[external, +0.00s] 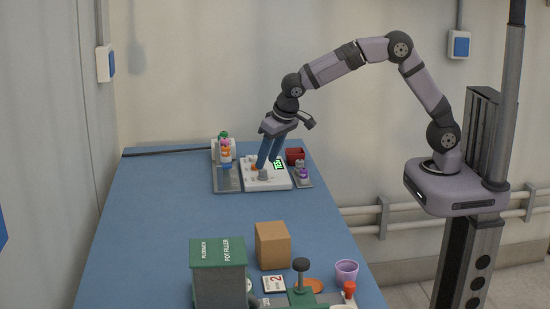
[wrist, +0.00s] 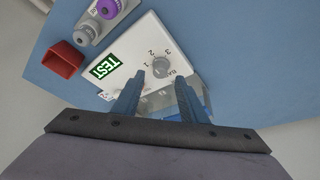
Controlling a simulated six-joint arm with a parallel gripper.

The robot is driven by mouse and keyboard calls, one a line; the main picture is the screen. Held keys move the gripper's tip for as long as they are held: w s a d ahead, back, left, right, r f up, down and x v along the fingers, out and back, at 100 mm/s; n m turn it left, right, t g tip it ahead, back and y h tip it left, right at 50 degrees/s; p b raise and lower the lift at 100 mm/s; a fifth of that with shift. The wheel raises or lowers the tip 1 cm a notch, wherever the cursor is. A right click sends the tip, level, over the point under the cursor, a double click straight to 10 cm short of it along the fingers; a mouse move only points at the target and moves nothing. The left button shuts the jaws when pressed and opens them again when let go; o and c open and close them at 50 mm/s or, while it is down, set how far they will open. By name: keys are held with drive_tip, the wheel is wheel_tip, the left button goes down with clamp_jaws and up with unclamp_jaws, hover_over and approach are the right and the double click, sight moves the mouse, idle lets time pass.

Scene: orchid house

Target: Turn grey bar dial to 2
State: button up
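The grey bar dial (wrist: 161,69) sits on a white panel (wrist: 133,45), with 1, 2 and 3 printed around it. Which number its bar points at is too small to tell. My gripper (wrist: 161,82) is open, its two blue fingers apart near the dial's near edge, one on each side. I cannot tell if they touch it. In the external view, my gripper (external: 268,165) points down over the white panel (external: 268,186), and a grey knob (external: 263,175) shows below the fingertips.
A red bin (wrist: 64,60) and a purple knob on a grey base (wrist: 108,9) stand beside the panel. Coloured items (external: 226,152) stand on its left. A cardboard box (external: 272,245), green pot filler (external: 218,270) and purple cup (external: 346,271) are nearer the camera. The middle blue table (external: 170,220) is clear.

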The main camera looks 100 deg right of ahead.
drive_tip(key=shift+v, duration=1.9)
drive_tip(key=s+a+f+n+g+y+p, duration=0.1)
drive_tip(key=s+a+n+p, duration=0.2)
drive_tip(key=s, duration=1)
drive_tip(key=s+a+f+n+g+y+p, duration=0.1)
drive_tip(key=s+a+n+p, duration=0.3)
drive_tip(key=s+a, duration=0.5)
drive_tip(key=s+n+g+y, duration=0.1)
drive_tip(key=s+n, duration=0.1)
drive_tip(key=s, duration=0.3)
drive_tip(key=shift+f+p, duration=0.2)
drive_tip(key=shift+p, duration=0.1)
